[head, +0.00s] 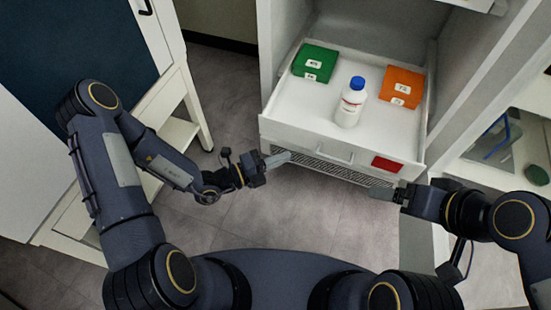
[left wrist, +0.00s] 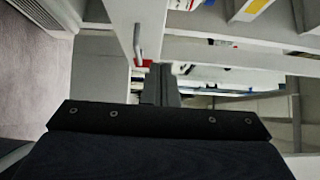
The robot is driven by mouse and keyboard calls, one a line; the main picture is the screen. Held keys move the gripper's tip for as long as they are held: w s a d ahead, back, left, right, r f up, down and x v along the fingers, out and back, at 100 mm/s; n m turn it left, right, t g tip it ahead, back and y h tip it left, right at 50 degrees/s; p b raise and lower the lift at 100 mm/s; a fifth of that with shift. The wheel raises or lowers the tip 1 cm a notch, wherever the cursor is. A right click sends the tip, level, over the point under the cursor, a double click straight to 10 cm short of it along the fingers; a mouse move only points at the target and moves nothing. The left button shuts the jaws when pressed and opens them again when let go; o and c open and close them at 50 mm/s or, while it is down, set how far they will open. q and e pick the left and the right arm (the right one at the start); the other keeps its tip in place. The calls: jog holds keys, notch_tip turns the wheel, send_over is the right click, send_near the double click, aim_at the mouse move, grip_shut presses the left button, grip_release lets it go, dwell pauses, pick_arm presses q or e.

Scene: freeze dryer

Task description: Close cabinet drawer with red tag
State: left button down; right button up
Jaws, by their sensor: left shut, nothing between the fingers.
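The white drawer (head: 283,133) stands pulled out of the cabinet, with a red tag (head: 386,165) at the right of its front and a bar handle (head: 337,153) in the middle. Its handle (left wrist: 137,44) and part of the red tag (left wrist: 147,63) also show in the left wrist view. My left gripper (head: 280,159) is shut and empty, near the left part of the drawer front; contact cannot be told. Its fingers show in the left wrist view (left wrist: 161,84). My right gripper (head: 382,192) is near the drawer's right front, below the tag; its jaw opening is unclear.
Inside the drawer are a green box (head: 315,62), an orange box (head: 402,86) and a white bottle with a blue cap (head: 350,104). A vent grille (head: 310,162) lies under the drawer. A white shelf unit (head: 175,130) stands at left; open floor (head: 235,70) lies between.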

aim_at(319, 135)
pick_arm(q)
jog(key=w+d+b, duration=0.2)
jog(key=w+d, duration=0.4)
jog(key=shift+w+d+b, duration=0.25)
jog(key=shift+d+b, duration=0.05)
jog(key=shift+b, duration=0.1)
jog(key=shift+w, duration=0.2)
pick_arm(e)
notch_tip(319, 135, down, 3)
jog(key=shift+f, duration=0.1)
